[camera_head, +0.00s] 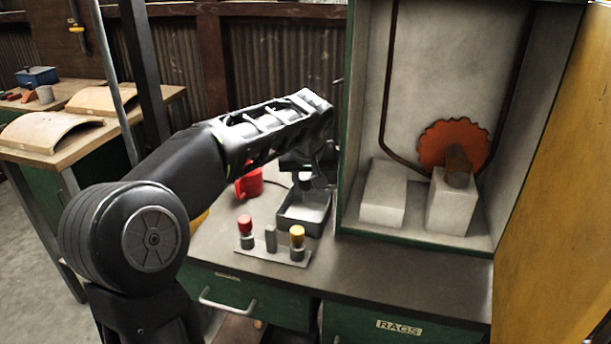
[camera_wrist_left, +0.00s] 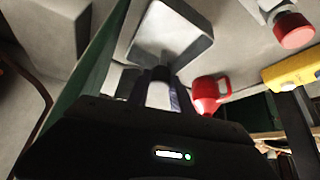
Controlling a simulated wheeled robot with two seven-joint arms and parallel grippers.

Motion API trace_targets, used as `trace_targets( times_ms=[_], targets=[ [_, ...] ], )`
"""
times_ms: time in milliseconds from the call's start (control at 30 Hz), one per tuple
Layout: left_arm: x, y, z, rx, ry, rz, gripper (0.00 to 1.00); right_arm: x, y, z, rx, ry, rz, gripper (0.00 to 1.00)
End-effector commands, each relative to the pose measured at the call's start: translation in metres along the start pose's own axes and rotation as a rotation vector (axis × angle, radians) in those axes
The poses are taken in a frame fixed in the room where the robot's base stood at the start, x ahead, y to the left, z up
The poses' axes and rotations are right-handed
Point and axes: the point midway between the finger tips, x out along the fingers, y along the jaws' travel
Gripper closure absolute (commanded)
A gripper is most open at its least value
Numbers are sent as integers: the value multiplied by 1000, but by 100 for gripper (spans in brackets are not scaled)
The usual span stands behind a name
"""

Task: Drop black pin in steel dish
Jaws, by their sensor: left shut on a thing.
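The steel dish (camera_head: 302,226), a square grey tray, sits on the bench below my left gripper. It also shows at the top of the left wrist view (camera_wrist_left: 201,52). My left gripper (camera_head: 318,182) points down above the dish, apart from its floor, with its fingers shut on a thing. In the left wrist view the fingers (camera_wrist_left: 160,92) stand before the dish. The held thing is mostly hidden and dark; I take it to be the black pin. My right gripper is not in view.
In front of the dish, a rack (camera_head: 278,255) carries a red-topped pin (camera_head: 246,226), a grey post (camera_head: 271,238) and a yellow-topped pin (camera_head: 297,236). A green cabinet wall (camera_head: 346,150) rises close right. The bench front right is clear.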

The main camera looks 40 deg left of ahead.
Motion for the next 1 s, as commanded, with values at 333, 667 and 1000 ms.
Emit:
trace_targets(
  times_ms=[333,667,1000],
  targets=[
    [16,0,10,1,0,1,100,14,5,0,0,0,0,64],
    [15,0,10,1,0,1,70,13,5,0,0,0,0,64],
    [15,0,10,1,0,0,48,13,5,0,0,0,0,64]
  ],
)
